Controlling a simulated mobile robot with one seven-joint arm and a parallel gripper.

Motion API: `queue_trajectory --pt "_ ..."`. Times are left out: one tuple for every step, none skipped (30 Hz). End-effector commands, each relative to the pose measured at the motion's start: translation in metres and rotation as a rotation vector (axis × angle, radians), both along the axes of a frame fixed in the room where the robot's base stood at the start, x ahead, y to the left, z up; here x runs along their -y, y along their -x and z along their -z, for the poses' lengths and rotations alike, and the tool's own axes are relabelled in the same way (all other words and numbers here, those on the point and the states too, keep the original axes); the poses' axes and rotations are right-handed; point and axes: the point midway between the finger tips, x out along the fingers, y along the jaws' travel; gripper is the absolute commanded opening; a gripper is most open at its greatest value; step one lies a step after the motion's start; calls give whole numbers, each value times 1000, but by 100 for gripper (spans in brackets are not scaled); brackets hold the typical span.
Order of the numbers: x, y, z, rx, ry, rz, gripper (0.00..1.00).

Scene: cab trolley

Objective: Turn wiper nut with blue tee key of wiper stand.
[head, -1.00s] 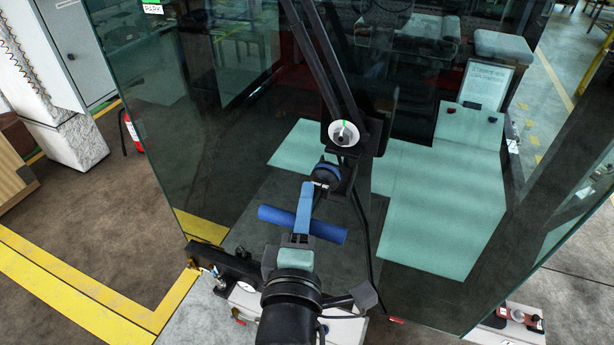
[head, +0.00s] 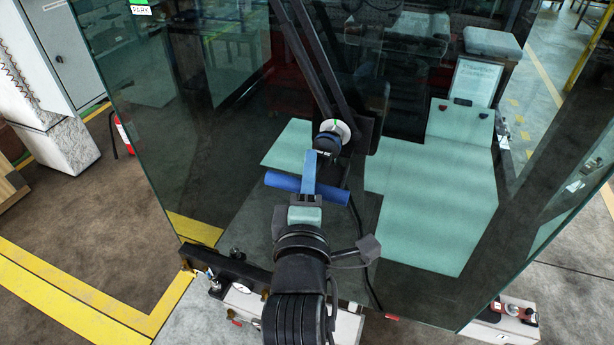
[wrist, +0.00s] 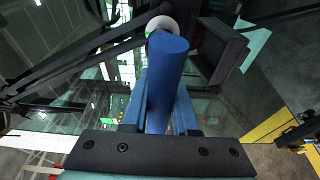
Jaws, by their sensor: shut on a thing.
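The blue tee key's handle bar (head: 285,181) lies across my gripper (head: 309,188) in the head view. The handle (wrist: 167,75) fills the middle of the wrist view between my blue fingers, which are shut on it. The key's dark and blue head (head: 327,143) overlaps the lower left of the white disc (head: 341,128) with a green mark, where the wiper nut sits on the wiper pivot. The nut itself is hidden behind the key. I cannot tell whether the key is seated on it. The disc's edge also shows beyond the handle in the wrist view (wrist: 160,22).
The black wiper arms (head: 300,60) run up from the pivot, close in front of the large glass pane (head: 190,150). A dark bracket (head: 366,130) stands right of the disc. A black cable hangs below it. A low bench (head: 345,325) carries small items.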

Motion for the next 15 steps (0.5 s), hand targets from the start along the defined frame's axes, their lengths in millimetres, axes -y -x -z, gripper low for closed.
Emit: queue_trajectory --pt "0 0 2 13 -24 0 0" --pt "0 0 3 20 -46 0 0" --pt "0 0 4 30 -78 0 0" --pt "0 0 4 38 -102 -1 0" --pt "0 0 3 46 -125 -1 0" --pt "0 0 3 57 -155 -1 0" --pt "0 0 3 65 -177 -1 0" --pt "0 0 2 73 -200 -1 0" --pt "0 0 2 81 -228 -1 0" --pt "0 0 2 88 -249 -1 0" --pt "0 0 2 94 -271 -2 0" --pt "0 0 2 102 -299 -2 0" --pt "0 0 2 109 -319 -2 0" --pt "0 0 1 115 -335 -2 0" --pt "0 0 0 123 -357 -2 0"
